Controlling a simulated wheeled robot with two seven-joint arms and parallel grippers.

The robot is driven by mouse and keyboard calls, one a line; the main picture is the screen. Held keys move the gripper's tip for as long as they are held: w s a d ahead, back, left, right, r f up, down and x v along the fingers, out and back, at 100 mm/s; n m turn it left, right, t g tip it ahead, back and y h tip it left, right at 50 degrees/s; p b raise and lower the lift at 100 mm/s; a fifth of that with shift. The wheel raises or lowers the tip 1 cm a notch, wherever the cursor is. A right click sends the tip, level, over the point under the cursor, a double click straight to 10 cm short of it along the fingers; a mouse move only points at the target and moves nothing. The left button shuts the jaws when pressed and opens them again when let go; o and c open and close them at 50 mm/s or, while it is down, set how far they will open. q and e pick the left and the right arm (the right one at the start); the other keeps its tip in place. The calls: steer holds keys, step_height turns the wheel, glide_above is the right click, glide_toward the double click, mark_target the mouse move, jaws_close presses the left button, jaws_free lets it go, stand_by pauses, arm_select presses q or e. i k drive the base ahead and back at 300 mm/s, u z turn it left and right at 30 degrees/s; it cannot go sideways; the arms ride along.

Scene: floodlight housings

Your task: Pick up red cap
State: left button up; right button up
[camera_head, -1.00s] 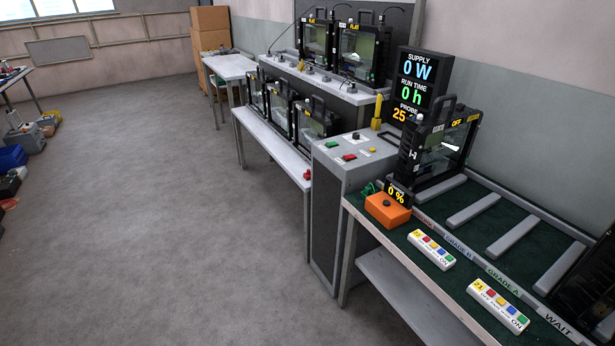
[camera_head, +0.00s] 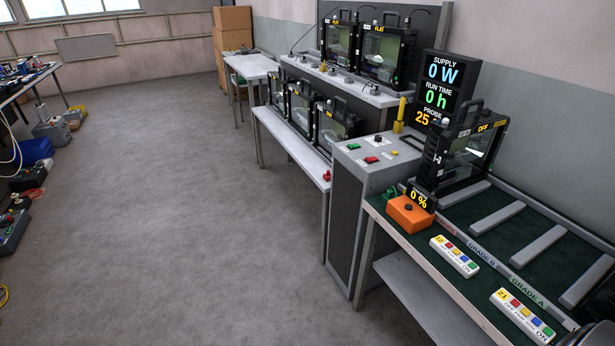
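A small red cap-like piece (camera_head: 327,176) sits at the near right corner of the low white bench (camera_head: 283,133), in front of the floodlight housings there. It is small, and I cannot tell its exact shape. A red button-like piece (camera_head: 371,160) also shows on top of the grey cabinet.
The green-topped table (camera_head: 412,247) at right bears an orange box (camera_head: 409,214), a housing (camera_head: 460,155) and two remotes with coloured buttons. A grey cabinet (camera_head: 342,215) stands beside the low bench.

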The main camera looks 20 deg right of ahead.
mark_target(327, 176)
steer(key=i, duration=2.25)
steer(key=z, duration=2.95)
